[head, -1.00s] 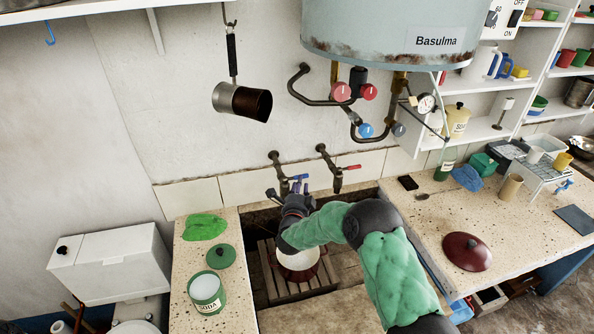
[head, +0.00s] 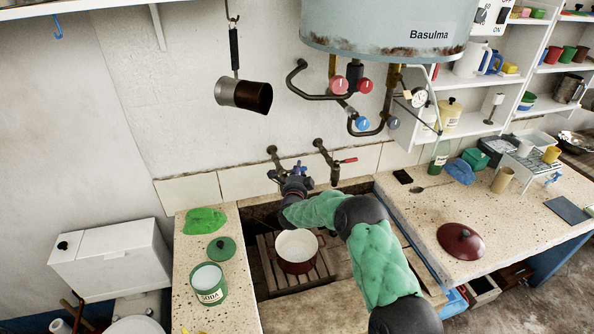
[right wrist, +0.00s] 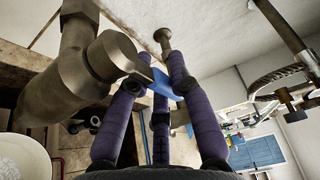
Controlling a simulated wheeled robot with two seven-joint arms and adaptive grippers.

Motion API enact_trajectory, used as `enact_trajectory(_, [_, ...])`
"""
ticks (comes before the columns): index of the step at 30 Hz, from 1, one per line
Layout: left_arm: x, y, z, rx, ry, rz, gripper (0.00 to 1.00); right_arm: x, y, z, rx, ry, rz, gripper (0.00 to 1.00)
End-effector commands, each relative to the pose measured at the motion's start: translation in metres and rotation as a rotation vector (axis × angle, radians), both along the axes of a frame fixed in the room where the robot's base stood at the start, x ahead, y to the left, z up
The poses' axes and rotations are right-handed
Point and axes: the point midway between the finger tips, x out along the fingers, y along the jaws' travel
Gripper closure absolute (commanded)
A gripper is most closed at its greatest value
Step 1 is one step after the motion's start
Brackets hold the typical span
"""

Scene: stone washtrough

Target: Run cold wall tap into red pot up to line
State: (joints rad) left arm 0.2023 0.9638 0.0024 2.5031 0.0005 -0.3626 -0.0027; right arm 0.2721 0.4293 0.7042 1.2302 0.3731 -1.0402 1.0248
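The red pot (head: 297,252), white inside, stands upright on a slatted wooden rack in the trough. Its white inside shows at the lower left of the right wrist view (right wrist: 20,158). No fill line or water stream can be made out. The cold wall tap (head: 274,158) has a blue handle (right wrist: 163,84), partly hidden by my gripper in the head view. My right gripper (head: 294,178) is at this tap. In the right wrist view its purple fingers (right wrist: 158,78) are straight and apart, on either side of the blue handle; firm contact cannot be seen. My left gripper is out of view.
A red-handled tap (head: 335,168) is just right. The Basulma heater (head: 385,28) with pipes and knobs hangs above. A soda tin (head: 208,290) and green lid (head: 221,250) lie on the left ledge. A dark red lid (head: 460,241) lies on the right counter.

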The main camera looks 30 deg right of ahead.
Motion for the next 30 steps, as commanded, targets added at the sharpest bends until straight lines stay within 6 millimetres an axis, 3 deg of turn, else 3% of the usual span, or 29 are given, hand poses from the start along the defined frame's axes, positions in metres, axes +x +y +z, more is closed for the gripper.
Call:
enact_trajectory(11, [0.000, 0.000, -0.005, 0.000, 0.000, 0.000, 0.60, -0.002, 0.001, -0.001, 0.000, -0.003, -0.031, 1.00])
enact_trajectory(30, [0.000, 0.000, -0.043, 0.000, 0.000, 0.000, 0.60, -0.022, 0.012, -0.004, 0.000, 0.004, -0.412, 1.00])
